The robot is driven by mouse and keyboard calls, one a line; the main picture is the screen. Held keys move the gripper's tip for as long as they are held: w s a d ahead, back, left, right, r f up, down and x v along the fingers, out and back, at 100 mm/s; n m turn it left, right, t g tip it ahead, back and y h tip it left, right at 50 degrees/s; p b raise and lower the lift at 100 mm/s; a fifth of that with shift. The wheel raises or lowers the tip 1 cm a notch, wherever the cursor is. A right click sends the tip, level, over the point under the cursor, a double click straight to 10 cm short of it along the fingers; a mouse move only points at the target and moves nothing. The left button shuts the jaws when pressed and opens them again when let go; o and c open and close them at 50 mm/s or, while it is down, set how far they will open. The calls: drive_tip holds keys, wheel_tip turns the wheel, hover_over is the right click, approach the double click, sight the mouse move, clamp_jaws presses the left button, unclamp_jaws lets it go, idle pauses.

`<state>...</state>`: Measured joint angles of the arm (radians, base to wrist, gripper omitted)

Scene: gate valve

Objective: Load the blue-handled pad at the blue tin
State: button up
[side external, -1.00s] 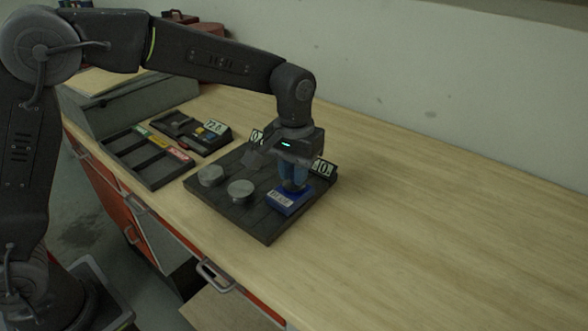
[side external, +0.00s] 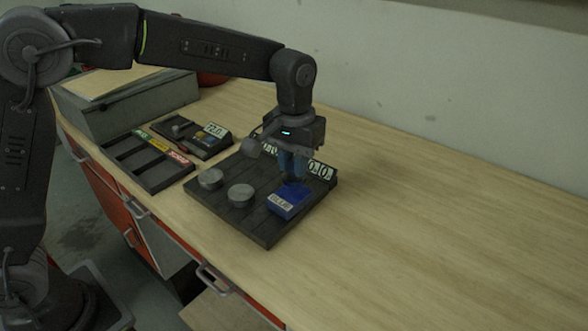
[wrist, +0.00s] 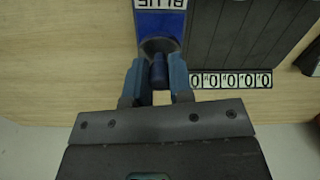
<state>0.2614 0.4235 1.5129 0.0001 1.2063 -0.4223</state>
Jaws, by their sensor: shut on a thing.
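The blue tin (side external: 289,200) is an open-looking blue block with a white BLUE label, on the dark board's right side. In the wrist view the tin (wrist: 178,20) is at the top, its label upside down. My gripper (side external: 292,172) is just behind and above the tin. Its two blue fingers (wrist: 157,80) are shut on the dark blue handle (wrist: 159,70) of the pad. The pad's dark round head (wrist: 160,46) overlaps the tin's edge in the wrist view. I cannot tell whether it touches the tin. The fingers hide part of the handle.
Two round grey discs (side external: 210,179) (side external: 241,194) sit on the dark board (side external: 245,222). A number display (wrist: 230,80) runs along the board's back edge. A tray with coloured labels (side external: 147,168) and a small device (side external: 193,137) stand left. The table to the right is clear.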

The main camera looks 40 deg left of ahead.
drive_tip(key=shift+r, duration=2)
